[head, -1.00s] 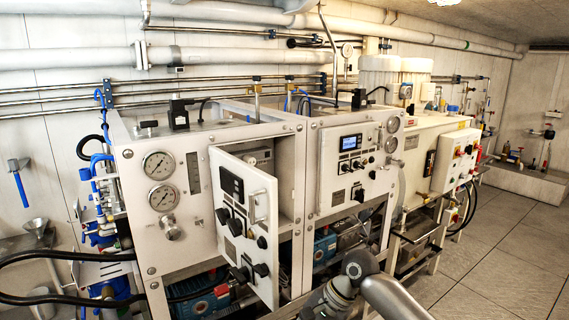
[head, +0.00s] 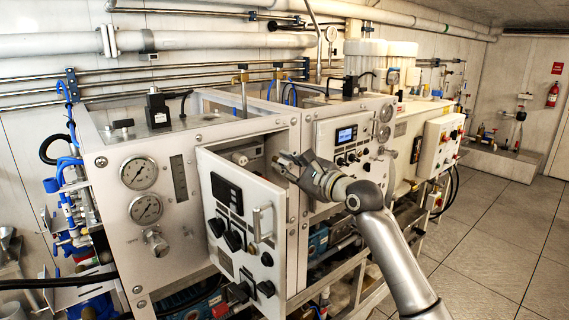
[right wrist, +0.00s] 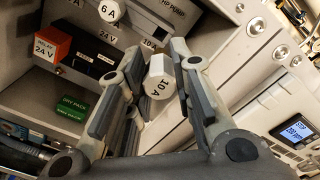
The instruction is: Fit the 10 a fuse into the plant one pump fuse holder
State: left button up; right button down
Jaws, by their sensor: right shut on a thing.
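My right gripper (head: 284,162) is at the opening of the left cabinet, just right of its open door. In the right wrist view, my right gripper (right wrist: 156,66) is shut on the 10 A fuse (right wrist: 158,80), a white faceted cap marked "10 A". The fuse is in front of the cabinet interior, apart from the panel. An "HP PUMP" label (right wrist: 168,8) and a smaller "10 A" label (right wrist: 149,43) show behind it. The pump fuse holder itself is hidden or unclear behind the fuse and fingers. My left gripper is out of view.
A white "6 A" fuse cap (right wrist: 109,11) stands out from the panel. An orange 24 V relay (right wrist: 52,46) and a green dry pack (right wrist: 72,106) are at the left inside. The open door (head: 240,225) and the right cabinet's display (head: 346,134) flank the opening.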

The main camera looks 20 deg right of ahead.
aim_at(274, 158)
jog(key=shift+s+r, duration=0.1)
jog(key=shift+s, duration=0.05)
jog(key=shift+r+p, duration=0.1)
jog(key=shift+p, duration=0.6)
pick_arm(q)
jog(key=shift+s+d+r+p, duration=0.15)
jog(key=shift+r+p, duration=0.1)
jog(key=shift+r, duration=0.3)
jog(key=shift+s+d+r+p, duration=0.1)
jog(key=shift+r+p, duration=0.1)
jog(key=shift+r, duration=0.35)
pick_arm(e)
jog(key=shift+x, duration=2.9)
pick_arm(q)
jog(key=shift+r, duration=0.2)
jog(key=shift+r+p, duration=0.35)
jog(key=shift+p, duration=0.15)
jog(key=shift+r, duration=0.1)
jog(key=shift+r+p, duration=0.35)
jog(key=shift+p, duration=0.1)
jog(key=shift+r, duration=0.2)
